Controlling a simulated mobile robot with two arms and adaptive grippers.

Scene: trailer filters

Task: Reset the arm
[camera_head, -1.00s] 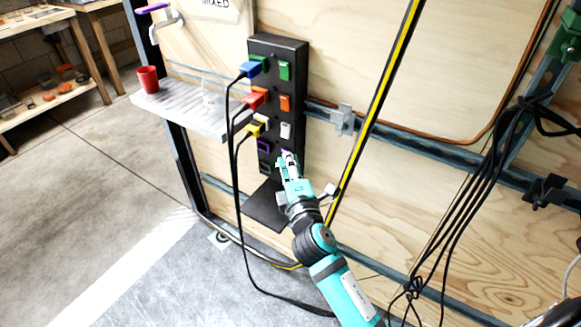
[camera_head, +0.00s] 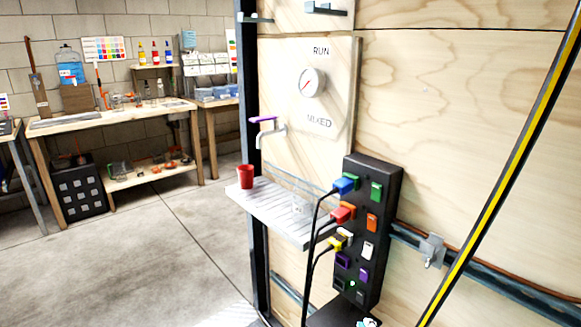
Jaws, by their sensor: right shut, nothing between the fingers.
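My right gripper (camera_head: 368,322) barely shows at the bottom edge, below the black socket panel. Only its white and teal tip is in the picture, shut and empty. The rest of that arm is out of view. My left gripper is not in view. The black panel (camera_head: 390,185) stands upright against the plywood wall. Blue (camera_head: 344,185), red (camera_head: 341,214) and yellow (camera_head: 336,242) plugs with black cables sit in its left column. Below them is a purple-rimmed socket (camera_head: 342,260). Green, orange, white and purple pieces line its right column.
A metal shelf (camera_head: 275,210) with a red cup (camera_head: 246,177) juts out left of the panel. A yellow-black strip (camera_head: 500,165) slants at the right. Workbenches (camera_head: 110,118) stand at the back left, beyond open floor.

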